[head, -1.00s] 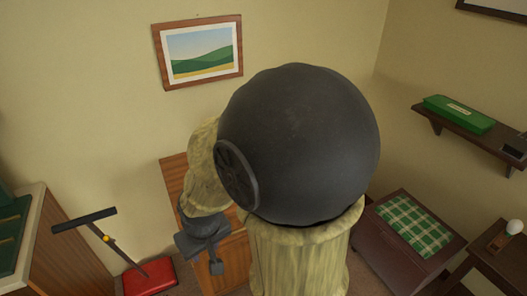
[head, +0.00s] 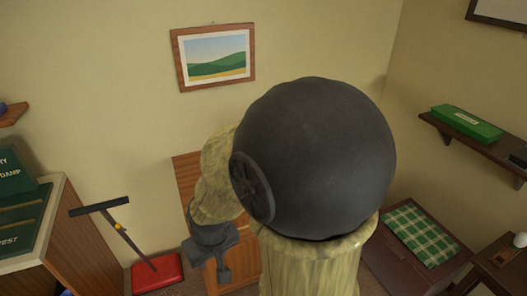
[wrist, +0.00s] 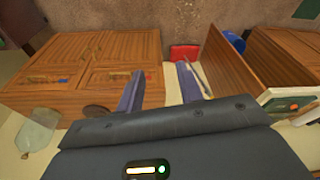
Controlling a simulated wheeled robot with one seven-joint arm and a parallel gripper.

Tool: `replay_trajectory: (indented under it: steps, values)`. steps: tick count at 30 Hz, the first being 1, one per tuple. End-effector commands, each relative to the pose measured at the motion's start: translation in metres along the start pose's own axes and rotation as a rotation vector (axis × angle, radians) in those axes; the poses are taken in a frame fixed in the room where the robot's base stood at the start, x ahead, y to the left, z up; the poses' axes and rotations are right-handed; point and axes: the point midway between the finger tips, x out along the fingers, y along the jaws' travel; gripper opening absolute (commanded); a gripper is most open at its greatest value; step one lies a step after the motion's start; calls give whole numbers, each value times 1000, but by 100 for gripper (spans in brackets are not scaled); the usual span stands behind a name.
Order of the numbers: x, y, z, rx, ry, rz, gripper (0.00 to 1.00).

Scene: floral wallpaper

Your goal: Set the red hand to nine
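No red hand or dial face shows clearly in either view. My gripper (head: 222,268) hangs low at the left of my arm in the head view, pointing down, clear of the wooden cabinet behind it. In the wrist view its two bluish fingers (wrist: 160,88) stand well apart with nothing between them. My large dark arm joint hides the middle of the room in the head view.
A red box (head: 157,273) with a T-shaped handle (head: 100,208) stands on the floor. Dark green boxes (head: 22,215) sit on a cabinet at left. A green case (head: 466,122) lies on a wall shelf.

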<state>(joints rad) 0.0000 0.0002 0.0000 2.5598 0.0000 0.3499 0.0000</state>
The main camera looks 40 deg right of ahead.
Motion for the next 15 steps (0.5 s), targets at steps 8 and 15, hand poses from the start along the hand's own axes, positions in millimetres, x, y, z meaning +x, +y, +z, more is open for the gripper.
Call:
replay_trajectory:
  steps: [8,15]
  values:
    - [0,0,0,-1,1,0,41]
    - [32,32,-39,-120,116,52,41]
